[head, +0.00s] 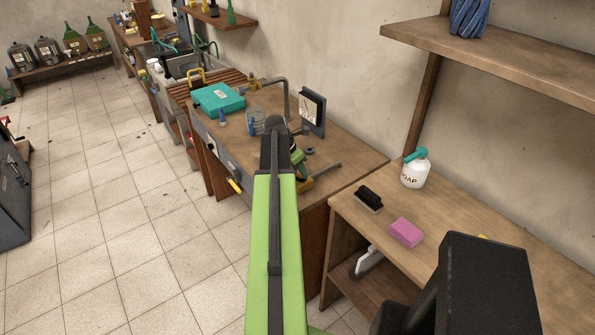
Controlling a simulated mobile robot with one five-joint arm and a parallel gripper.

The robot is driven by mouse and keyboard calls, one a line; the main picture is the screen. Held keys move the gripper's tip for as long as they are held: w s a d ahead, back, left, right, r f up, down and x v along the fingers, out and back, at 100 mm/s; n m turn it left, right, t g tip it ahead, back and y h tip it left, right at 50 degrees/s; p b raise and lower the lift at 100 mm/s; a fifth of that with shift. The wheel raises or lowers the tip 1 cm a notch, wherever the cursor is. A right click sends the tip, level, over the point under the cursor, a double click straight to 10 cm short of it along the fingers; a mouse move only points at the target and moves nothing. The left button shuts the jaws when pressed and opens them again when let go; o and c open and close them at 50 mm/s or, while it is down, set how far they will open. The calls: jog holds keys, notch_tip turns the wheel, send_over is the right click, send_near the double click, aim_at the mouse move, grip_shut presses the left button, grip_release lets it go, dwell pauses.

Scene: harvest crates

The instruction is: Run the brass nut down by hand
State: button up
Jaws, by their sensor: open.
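A small brass-coloured fitting (256,84), which may be the brass nut, shows on the workbench (345,152) beside a bent grey pipe (285,92). It is too small to tell its thread or how far it is turned. My green arm reaches forward over the bench, and its dark end covers the foot of the pipe. I cannot make out the fingers of my gripper behind the arm. Small dark, green and yellow parts show just right of the arm's end; I cannot tell what they are.
At right, a lower table holds a brush (369,198), pink sponge (406,232) and soap bottle (415,170). Tiled floor at left is mostly clear.

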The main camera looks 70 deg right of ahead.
jog(key=c, duration=0.8)
jog(key=shift+o, duration=0.2)
jog(key=shift+w+d+m, duration=0.1)
jog(key=shift+m, duration=0.7)
jog(key=shift+g, duration=0.3)
jog(key=shift+w+d+m, duration=0.1)
jog(key=shift+d+m, duration=0.05)
jog(key=shift+m, duration=0.35)
jog(key=shift+m+y, duration=0.3)
jog(key=shift+m, duration=0.1)
jog(key=shift+g, duration=0.3)
